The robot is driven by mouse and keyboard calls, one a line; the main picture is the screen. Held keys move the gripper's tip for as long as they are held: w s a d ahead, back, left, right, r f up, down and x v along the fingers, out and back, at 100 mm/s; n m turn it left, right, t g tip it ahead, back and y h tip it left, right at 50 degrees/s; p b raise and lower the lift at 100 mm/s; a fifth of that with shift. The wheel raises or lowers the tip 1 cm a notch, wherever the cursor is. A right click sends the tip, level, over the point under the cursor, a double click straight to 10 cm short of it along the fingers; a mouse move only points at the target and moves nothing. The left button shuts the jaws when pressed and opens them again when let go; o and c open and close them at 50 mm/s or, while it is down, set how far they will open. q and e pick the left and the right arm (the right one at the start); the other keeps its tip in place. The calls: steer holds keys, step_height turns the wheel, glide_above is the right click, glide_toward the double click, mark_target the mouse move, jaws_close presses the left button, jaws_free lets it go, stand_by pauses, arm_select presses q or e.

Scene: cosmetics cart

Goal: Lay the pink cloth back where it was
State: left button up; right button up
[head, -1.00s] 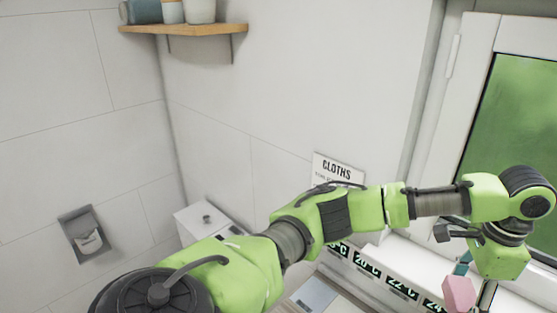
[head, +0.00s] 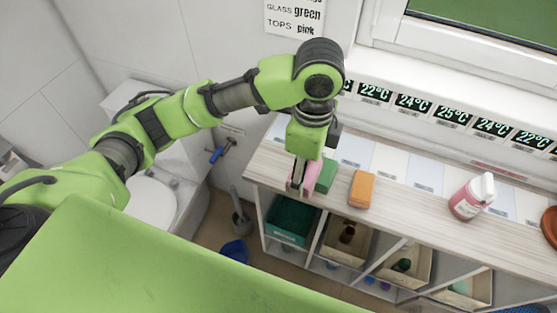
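The pink cloth (head: 312,177) shows as a small pink block at the left end of the counter (head: 400,204). My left gripper (head: 301,174) points down over that end and is shut on the pink cloth, whose far side it partly hides. I cannot tell whether the cloth touches the counter top. A green cloth (head: 326,175) stands close on its right, and an orange block (head: 362,189) lies further right. A wall sign (head: 294,18) reads "GLASS green" and "TOPS pink". My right gripper is not in view.
A pink bottle (head: 466,200) with a white top stands on the counter, with a brown round item (head: 550,226) at the right edge. Pale labelled panels (head: 392,160) line the counter's back. Several bins, including a green one (head: 291,218), sit below. A toilet (head: 152,200) is left.

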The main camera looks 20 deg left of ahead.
arm_select(q)
steer(key=w+a+f+p, duration=0.2)
steer(key=w+a+f, duration=0.15)
steer(key=w, duration=0.25)
glide_above(287, 167)
steer(key=f, duration=0.4)
steer(key=shift+s+d+f+p, duration=0.2)
steer(key=shift+f+p, duration=0.1)
steer(key=shift+f, duration=0.1)
step_height(287, 167, down, 3)
steer(key=shift+w+a+r+p, duration=0.1)
steer(key=shift+w+a+p, duration=0.05)
steer(key=shift+p, duration=0.7)
steer(key=shift+f, duration=0.35)
steer(key=shift+f, duration=0.2)
steer(key=o, duration=1.1)
